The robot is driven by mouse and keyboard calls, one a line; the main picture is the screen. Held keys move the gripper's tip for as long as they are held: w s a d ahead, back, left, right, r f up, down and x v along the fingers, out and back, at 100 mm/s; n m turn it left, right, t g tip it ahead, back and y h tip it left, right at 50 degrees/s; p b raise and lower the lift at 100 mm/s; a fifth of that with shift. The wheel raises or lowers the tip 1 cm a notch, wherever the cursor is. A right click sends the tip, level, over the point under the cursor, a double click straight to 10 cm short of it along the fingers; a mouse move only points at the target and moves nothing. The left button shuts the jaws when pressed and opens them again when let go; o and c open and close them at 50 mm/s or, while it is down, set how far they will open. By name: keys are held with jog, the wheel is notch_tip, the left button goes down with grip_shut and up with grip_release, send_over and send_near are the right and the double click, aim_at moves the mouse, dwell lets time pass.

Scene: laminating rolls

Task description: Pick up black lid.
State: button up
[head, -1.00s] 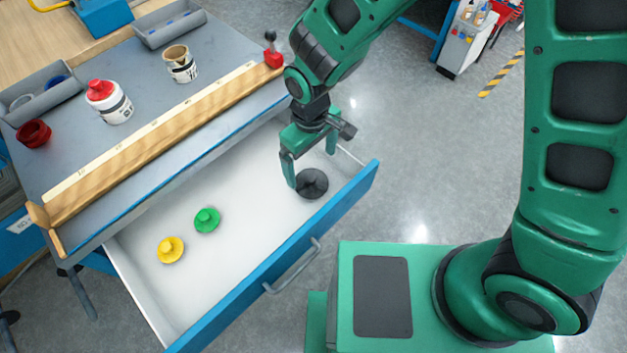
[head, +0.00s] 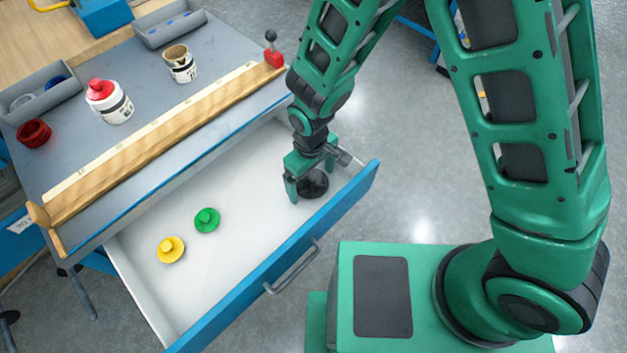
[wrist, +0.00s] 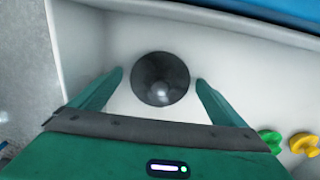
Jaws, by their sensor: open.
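The black lid (head: 314,183) lies in the open white drawer, near its right end. In the wrist view the black lid (wrist: 160,78) is round with a raised knob in its middle. My gripper (head: 311,190) is low in the drawer around the lid. The wrist view shows my gripper (wrist: 157,80) open, one finger on each side of the lid, with a gap showing on both sides. In the head view part of the lid is hidden behind the gripper.
A green lid (head: 207,220) and a yellow lid (head: 171,249) lie in the drawer (head: 165,290) to the left. The drawer's blue front (head: 255,285) stands close to the lid. The bench above holds a red-topped jar (head: 109,101), an open jar (head: 181,64) and a red cup (head: 34,133).

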jog(key=shift+c, duration=0.7)
jog(key=c, duration=1)
jog(key=shift+r, duration=0.1)
